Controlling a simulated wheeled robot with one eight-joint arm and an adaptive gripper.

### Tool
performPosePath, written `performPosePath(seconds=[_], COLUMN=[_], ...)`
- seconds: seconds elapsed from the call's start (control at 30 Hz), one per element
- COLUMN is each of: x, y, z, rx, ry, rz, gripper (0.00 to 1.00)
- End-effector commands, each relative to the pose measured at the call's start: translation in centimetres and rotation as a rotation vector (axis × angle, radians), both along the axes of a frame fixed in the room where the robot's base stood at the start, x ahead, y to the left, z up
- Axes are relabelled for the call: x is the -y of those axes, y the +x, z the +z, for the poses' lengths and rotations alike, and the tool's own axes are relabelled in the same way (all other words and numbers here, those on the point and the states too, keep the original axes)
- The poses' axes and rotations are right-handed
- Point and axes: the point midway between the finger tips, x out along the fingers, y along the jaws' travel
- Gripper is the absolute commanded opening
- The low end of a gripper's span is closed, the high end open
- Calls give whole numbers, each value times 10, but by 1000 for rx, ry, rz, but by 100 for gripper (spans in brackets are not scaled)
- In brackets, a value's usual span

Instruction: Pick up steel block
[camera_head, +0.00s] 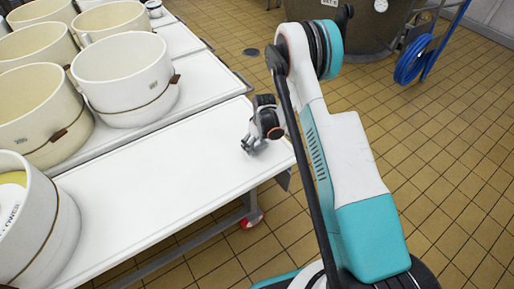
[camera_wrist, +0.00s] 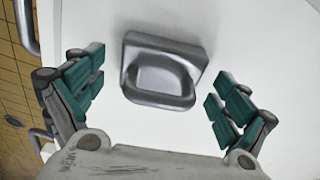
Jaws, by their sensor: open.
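The steel block (camera_wrist: 165,52) is grey and shiny, with a rounded recess in its face. It lies on the white table top (camera_wrist: 260,45) in the wrist view, slightly tilted in the picture. My gripper (camera_wrist: 158,88) is open, with its green-padded fingers spread on the left and right of the block and a visible gap on each side. In the head view my gripper (camera_head: 252,146) is low over the right end of the white table (camera_head: 150,180). There I cannot tell the block apart from my gripper.
Several large cream tubs (camera_head: 125,80) stand on the tables to the left. The middle of the near table is bare. Tiled floor (camera_head: 440,140) is open on the right.

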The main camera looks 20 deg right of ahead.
Motion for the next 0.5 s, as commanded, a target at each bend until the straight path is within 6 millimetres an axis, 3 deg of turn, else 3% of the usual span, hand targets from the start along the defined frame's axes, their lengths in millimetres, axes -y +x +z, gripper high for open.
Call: performPosePath(seconds=[0.17, 0.2, 0.5], x=[0, 0, 0], y=[0, 0, 0], z=[1, 1, 1], rx=[0, 0, 0], ry=[0, 0, 0], rz=[0, 0, 0], gripper=[94, 90, 22])
